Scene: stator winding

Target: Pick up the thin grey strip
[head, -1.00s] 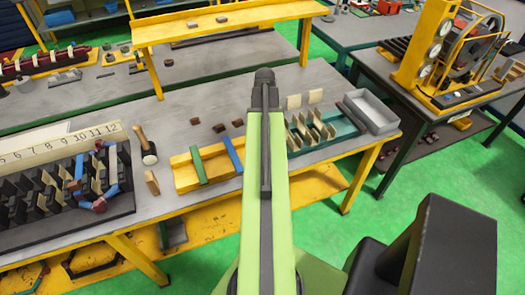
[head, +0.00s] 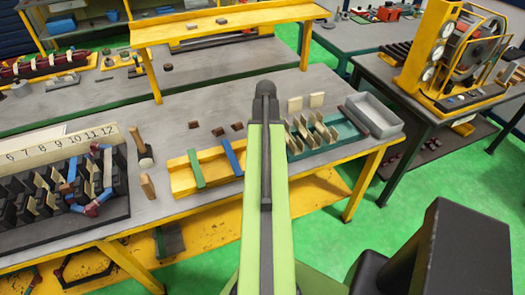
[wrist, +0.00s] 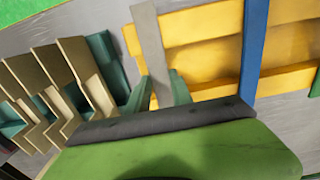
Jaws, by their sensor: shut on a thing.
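The thin grey strip (wrist: 150,45) shows in the wrist view, running across the end of the yellow tray (wrist: 202,28). My gripper (wrist: 160,90) has its two green fingers on either side of the strip's near end and is shut on it. I cannot tell whether the strip still touches the tray. In the head view the strip and the fingertips are hidden behind my arm. The same tray shows in the head view (head: 182,182), left of my arm.
A blue strip (head: 231,158) and a green strip (head: 196,168) lie across the tray. A teal rack with upright cream plates (head: 318,128) and a grey bin (head: 374,115) stand to the right. A mallet (head: 143,148) and the black slotted stator block (head: 60,190) are left.

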